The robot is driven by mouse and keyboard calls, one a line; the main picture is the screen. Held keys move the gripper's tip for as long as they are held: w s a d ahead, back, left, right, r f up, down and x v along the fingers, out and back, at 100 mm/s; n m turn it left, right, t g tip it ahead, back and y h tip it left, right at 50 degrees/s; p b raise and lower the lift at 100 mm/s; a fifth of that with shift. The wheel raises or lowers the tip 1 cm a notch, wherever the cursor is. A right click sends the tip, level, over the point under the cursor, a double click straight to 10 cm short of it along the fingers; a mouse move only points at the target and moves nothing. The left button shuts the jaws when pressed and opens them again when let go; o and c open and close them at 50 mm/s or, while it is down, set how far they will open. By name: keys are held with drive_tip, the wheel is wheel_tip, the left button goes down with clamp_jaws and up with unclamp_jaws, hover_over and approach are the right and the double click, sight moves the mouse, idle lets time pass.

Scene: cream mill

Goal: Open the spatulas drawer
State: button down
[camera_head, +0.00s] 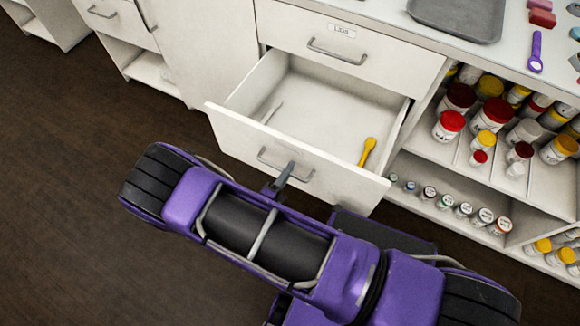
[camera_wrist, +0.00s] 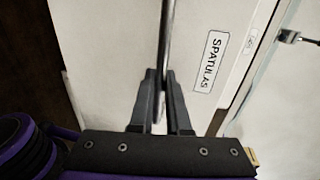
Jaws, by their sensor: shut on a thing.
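The spatulas drawer (camera_head: 237,142) is pulled well out of the cabinet in the head view. A white spatula (camera_head: 272,112) and a yellow spatula (camera_head: 367,150) lie inside it. The drawer front carries a "SPATULAS" label (camera_wrist: 211,62) in the wrist view. My gripper (camera_wrist: 162,75) is shut on the drawer's metal bar handle (camera_wrist: 166,30). In the head view my gripper (camera_head: 284,172) meets the handle (camera_head: 262,156) near its middle, and my purple arm covers the area below.
A closed drawer labelled "LIDS" (camera_head: 341,31) is above. Open shelves at right hold several jars, including a red-lidded one (camera_head: 449,124). A grey tray (camera_head: 455,36) and a purple scoop (camera_head: 536,50) lie on the counter. The floor (camera_head: 70,220) at left is clear.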

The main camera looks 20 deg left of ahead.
drive_tip(key=shift+s, duration=0.1)
idle(0.3)
drive_tip(key=c, duration=0.9)
unclamp_jaws()
drive_tip(key=shift+s, duration=0.1)
drive_tip(key=p+v, duration=0.1)
drive_tip(key=v, duration=1.6)
drive_tip(key=shift+s+a, duration=0.15)
